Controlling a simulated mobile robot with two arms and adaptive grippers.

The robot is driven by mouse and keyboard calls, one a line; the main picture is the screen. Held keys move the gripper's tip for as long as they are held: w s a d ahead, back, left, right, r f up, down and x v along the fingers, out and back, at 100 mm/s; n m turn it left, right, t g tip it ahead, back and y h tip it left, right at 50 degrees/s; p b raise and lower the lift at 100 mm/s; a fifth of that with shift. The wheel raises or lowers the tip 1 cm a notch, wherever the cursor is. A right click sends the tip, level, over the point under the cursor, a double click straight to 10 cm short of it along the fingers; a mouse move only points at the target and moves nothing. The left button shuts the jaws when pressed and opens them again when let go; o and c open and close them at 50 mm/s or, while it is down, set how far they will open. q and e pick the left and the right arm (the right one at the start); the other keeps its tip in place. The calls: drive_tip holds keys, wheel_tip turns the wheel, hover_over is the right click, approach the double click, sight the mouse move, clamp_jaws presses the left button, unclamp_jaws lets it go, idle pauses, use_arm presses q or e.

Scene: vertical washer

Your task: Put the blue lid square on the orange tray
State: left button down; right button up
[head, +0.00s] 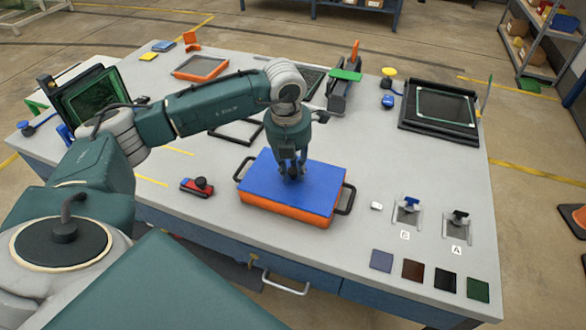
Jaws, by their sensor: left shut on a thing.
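The blue lid (312,202) is a flat rectangular panel lying over the orange tray (283,215). Its edges run roughly along the tray's edges. The tray's orange side shows below the lid at the front, and a dark handle sticks out at each end. My left gripper (292,176) points down at the middle of the lid and is shut on the lid's dark knob, which its fingers partly hide. I cannot tell whether the lid rests fully on the rim all round. My right gripper is not in view.
A red and black tool (197,187) lies left of the tray. A small white block (376,206), two stands marked B (407,212) and A (456,224), and several coloured squares (414,271) are to the right. A black frame (237,131) lies behind.

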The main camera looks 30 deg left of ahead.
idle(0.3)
use_arm(q)
drive_tip(key=c, duration=0.9)
unclamp_jaws()
drive_tip(key=shift+r, duration=0.1)
drive_tip(key=shift+r+p, duration=2.1)
drive_tip(key=shift+r, duration=1.3)
clamp_jaws()
